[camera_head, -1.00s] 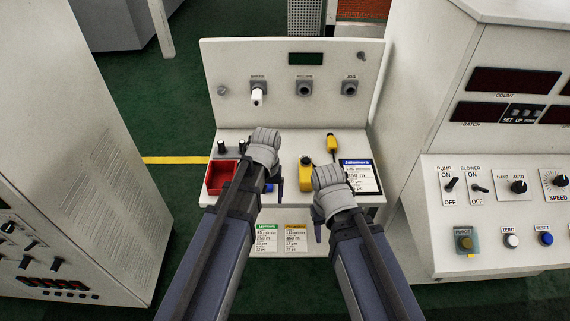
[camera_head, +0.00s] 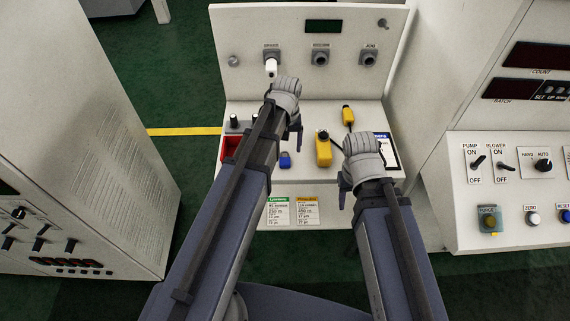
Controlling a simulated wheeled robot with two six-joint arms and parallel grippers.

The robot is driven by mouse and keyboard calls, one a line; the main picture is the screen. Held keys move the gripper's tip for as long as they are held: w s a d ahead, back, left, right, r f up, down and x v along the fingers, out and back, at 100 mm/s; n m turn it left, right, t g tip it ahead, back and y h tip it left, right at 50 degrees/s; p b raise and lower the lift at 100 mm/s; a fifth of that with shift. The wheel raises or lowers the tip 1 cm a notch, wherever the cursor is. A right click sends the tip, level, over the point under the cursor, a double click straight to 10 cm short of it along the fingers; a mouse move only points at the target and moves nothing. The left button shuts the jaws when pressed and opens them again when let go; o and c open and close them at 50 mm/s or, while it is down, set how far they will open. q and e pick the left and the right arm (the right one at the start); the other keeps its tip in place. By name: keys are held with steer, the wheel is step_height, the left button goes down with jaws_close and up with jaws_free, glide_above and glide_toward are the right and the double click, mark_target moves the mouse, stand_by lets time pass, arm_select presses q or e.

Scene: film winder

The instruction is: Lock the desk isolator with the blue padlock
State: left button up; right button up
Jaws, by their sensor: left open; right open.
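The blue padlock (camera_head: 285,160) lies on the desk (camera_head: 250,112) just below my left gripper. My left gripper (camera_head: 297,132) is open and empty above the desk, apart from the padlock. My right gripper (camera_head: 344,194) is open and empty over the desk's front right part.
A red tray (camera_head: 229,150) is partly hidden behind my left arm. A yellow device (camera_head: 323,150) and another yellow piece (camera_head: 348,115) lie between the grippers. A label card (camera_head: 388,150) is partly covered by my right gripper. A control console (camera_head: 515,190) stands at right.

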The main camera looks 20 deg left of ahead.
mark_target(285, 158)
arm_select(q)
steer(key=shift+s+a+f+b, duration=0.1)
steer(key=shift+a+f+b, duration=0.05)
steer(key=shift+f+b, duration=1.2)
steer(key=shift+s+a+f+b, duration=0.1)
steer(key=shift+f+b, duration=1.15)
steer(key=shift+f, duration=0.05)
steer(key=shift+r, duration=0.1)
jaws_close()
